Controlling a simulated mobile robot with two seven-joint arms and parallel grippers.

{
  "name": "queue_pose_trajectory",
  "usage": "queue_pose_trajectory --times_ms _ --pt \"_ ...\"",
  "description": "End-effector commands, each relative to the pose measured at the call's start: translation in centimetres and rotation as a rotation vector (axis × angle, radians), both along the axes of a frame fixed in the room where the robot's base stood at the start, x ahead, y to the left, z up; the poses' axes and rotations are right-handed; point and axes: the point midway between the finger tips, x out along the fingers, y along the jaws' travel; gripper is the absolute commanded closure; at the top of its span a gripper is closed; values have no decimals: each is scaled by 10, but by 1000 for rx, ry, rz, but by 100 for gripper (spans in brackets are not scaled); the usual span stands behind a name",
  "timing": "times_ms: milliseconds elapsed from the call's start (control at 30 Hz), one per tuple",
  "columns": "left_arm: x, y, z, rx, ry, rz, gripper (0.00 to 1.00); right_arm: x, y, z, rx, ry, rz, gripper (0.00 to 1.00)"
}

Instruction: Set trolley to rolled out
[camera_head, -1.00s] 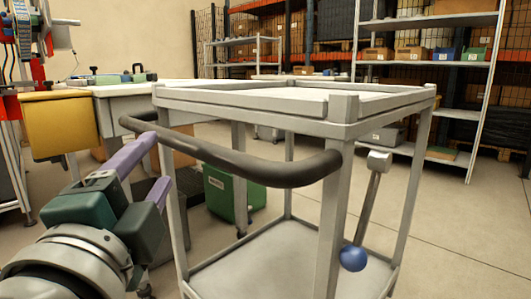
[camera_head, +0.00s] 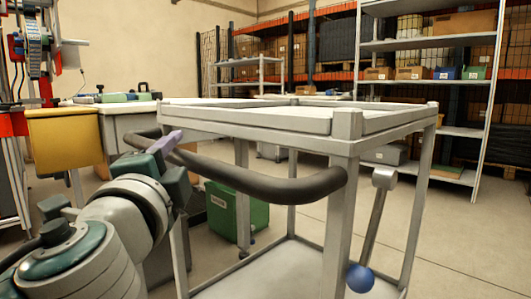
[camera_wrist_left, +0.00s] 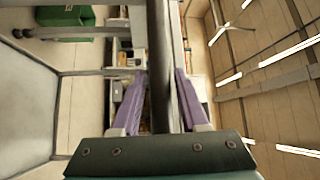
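The trolley (camera_head: 343,190) is a grey metal frame with a tray top, and it stands in front of me. Its dark push handle (camera_head: 265,185) curves along the near side. A grey lever with a blue ball (camera_head: 360,278) is at its right front leg. My left gripper (camera_head: 168,142) is at the left part of the handle. In the left wrist view, the dark handle (camera_wrist_left: 159,70) runs between the two purple fingers of my left gripper (camera_wrist_left: 160,80). The fingers stand apart, with small gaps beside the bar. My right gripper is not in view.
A yellow bin (camera_head: 63,137) and a worktable (camera_head: 125,108) stand at the left. A green bin (camera_head: 238,212) is on the floor behind the trolley. Shelving (camera_head: 430,45) with boxes stands at the back right. The floor to the right (camera_head: 455,240) is clear.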

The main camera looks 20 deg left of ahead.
Motion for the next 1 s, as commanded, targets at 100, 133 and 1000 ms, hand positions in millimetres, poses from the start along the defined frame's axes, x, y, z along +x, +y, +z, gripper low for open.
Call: queue_pose_trajectory --times_ms 100,133,1000 --pt "0 0 0 0 0 0 71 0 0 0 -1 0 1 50" --pt "0 0 0 0 0 0 74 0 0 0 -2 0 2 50" --pt "0 0 -1 0 1 0 100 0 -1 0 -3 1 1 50"
